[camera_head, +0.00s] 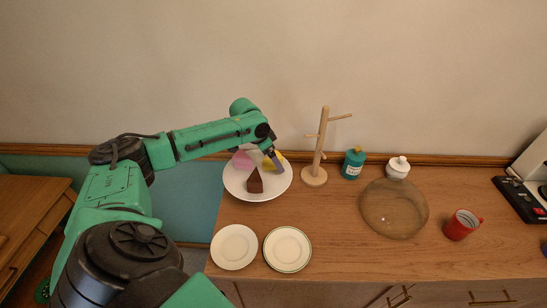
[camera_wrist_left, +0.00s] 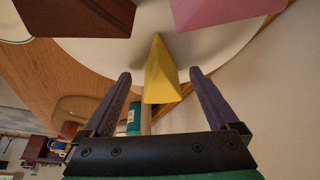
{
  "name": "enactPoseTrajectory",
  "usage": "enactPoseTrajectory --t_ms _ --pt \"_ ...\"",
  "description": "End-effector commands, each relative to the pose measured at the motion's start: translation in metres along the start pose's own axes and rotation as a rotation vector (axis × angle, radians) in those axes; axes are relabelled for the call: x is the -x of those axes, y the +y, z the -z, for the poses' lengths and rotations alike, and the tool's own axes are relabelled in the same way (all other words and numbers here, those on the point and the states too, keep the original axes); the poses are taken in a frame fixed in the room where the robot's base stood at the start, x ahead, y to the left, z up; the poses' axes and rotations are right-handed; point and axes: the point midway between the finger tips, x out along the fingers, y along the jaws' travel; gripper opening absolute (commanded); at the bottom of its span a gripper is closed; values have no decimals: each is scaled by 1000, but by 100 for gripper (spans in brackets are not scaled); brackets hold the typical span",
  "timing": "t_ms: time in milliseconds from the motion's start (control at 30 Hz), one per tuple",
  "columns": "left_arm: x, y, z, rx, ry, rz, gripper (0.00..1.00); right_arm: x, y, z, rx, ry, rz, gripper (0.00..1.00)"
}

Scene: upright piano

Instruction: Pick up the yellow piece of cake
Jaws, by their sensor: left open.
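The yellow piece of cake (camera_wrist_left: 160,72) is a wedge on a round white plate (camera_head: 240,190). In the left wrist view it sits between the two open fingers of my left gripper (camera_wrist_left: 158,92), with a gap on each side. In the head view my left gripper (camera_head: 277,160) is over the back right of the plate and partly hides the yellow cake (camera_head: 267,164). A brown piece of cake (camera_head: 254,181) and a pink piece (camera_head: 241,160) are on the same plate. My right gripper is not seen.
Two small plates, one left (camera_head: 234,247) and one right (camera_head: 287,249), lie in front. A wooden mug tree (camera_head: 320,150), a teal bottle (camera_head: 353,163), a white jar (camera_head: 398,167), a glass dome (camera_head: 394,208) and a red mug (camera_head: 461,224) stand to the right. The wall is close behind.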

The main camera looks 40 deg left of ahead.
Motion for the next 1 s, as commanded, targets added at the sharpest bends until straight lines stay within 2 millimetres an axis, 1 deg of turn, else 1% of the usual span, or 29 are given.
enactPoseTrajectory --t_ms 67,200,233,267,300,333,367,767,867,967,1000 --pt "-4 0 0 0 0 0 94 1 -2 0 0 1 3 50" --pt "-4 0 0 -1 0 1 94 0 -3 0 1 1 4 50" --pt "-4 0 0 -1 0 1 86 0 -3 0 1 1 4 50" --pt "-4 0 0 -1 0 0 75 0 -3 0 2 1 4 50" --pt "-4 0 0 -1 0 0 59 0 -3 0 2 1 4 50" --pt "-4 0 0 -1 0 0 48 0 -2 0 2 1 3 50" --pt "-4 0 0 -1 0 1 42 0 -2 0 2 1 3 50" --pt "0 0 2 -1 2 1 42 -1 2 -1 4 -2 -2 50" --pt "8 -1 6 -1 3 2 42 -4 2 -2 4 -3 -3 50" --pt "26 -1 12 -2 4 3 42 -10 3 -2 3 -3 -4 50" --pt "36 -1 18 -2 7 3 42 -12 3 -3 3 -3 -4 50"
